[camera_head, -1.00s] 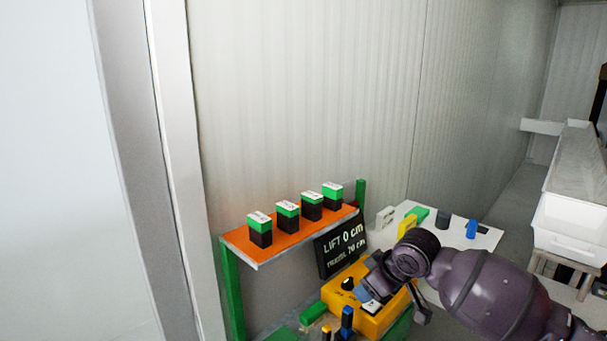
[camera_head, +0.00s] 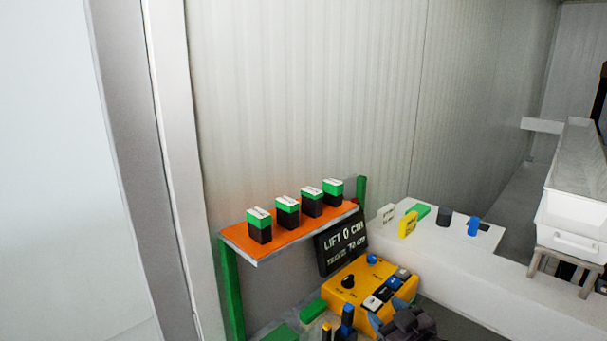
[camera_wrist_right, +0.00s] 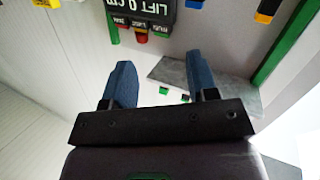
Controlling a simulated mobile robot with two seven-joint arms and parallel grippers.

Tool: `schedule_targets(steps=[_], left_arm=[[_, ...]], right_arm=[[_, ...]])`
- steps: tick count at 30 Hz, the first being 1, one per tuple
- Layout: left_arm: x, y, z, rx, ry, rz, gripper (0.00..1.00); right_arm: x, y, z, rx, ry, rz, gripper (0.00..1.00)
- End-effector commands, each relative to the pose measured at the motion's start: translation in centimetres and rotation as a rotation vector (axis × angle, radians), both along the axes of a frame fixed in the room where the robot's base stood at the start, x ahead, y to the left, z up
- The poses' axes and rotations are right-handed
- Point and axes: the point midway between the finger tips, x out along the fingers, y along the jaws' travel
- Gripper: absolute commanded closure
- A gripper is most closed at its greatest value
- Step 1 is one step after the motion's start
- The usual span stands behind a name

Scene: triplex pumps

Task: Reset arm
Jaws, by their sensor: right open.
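My right gripper (camera_head: 407,322) shows only in part at the bottom edge of the head view, just in front of a yellow control box (camera_head: 350,294). In the right wrist view its two blue fingers (camera_wrist_right: 160,82) stand apart with nothing between them, so it is open and empty. The wrist view is turned over, with the lift display upside down at its top. My left gripper is in neither view.
An orange shelf (camera_head: 240,242) on green posts carries several green-and-black blocks. A black display (camera_head: 342,248) reads "LIFT 0 cm". A white table (camera_head: 400,256) holds small coloured items. A white bin (camera_head: 568,235) stands at the right.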

Motion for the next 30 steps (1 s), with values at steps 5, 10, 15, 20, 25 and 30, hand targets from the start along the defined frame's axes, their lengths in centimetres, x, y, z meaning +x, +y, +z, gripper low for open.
schedule_targets(steps=[5, 10, 15, 20, 25, 30], left_arm=[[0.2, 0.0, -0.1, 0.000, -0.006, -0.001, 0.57], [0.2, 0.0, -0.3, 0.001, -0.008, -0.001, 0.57], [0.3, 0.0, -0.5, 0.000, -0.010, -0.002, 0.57], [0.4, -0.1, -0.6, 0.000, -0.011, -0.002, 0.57], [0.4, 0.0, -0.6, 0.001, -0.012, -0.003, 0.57], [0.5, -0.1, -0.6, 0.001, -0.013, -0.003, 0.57]], right_arm=[[-4.7, -3.2, -5.1, 0.028, 0.033, -0.112, 0.47], [-10.0, -6.3, -10.1, 0.039, 0.109, -0.224, 0.47], [-16.3, -8.9, -15.4, 0.055, 0.236, -0.332, 0.47], [-21.8, -10.2, -19.3, 0.070, 0.347, -0.402, 0.47], [-25.0, -10.5, -21.2, 0.073, 0.409, -0.428, 0.47], [-25.7, -10.6, -21.6, 0.069, 0.421, -0.432, 0.47]])
